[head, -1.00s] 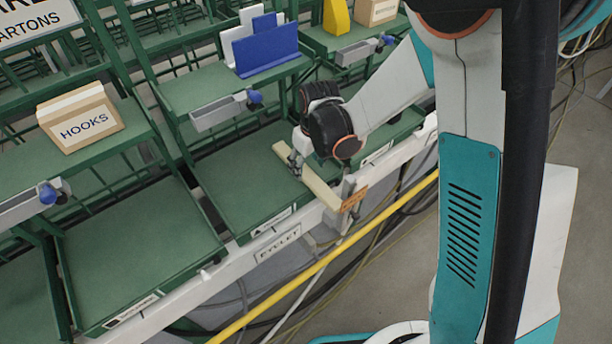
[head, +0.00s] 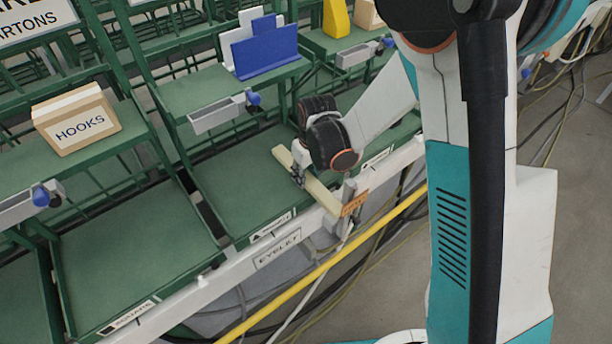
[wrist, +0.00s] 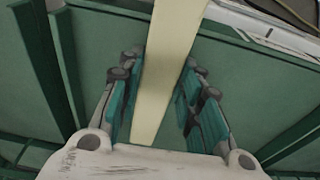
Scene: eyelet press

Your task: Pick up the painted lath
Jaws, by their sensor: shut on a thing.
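The painted lath is a long cream strip (head: 319,193), lying slantwise over the front part of a green shelf bay. My gripper (head: 298,172) is shut on it near its far end. In the wrist view the lath (wrist: 166,60) runs between the two teal-padded fingers of my gripper (wrist: 160,78), toward the palm. Its near end reaches out over the white front rail, close to an orange tag (head: 353,204). I cannot tell whether the lath touches the shelf or hangs just above it. My wrist hides part of the bay behind.
A white rail with an EYELET label (head: 277,250) and a yellow pipe (head: 320,268) run along the front. A green divider (head: 205,208) stands left of the bay. A HOOKS carton (head: 77,119) and blue pieces (head: 265,52) sit on upper shelves. The lower left bay is empty.

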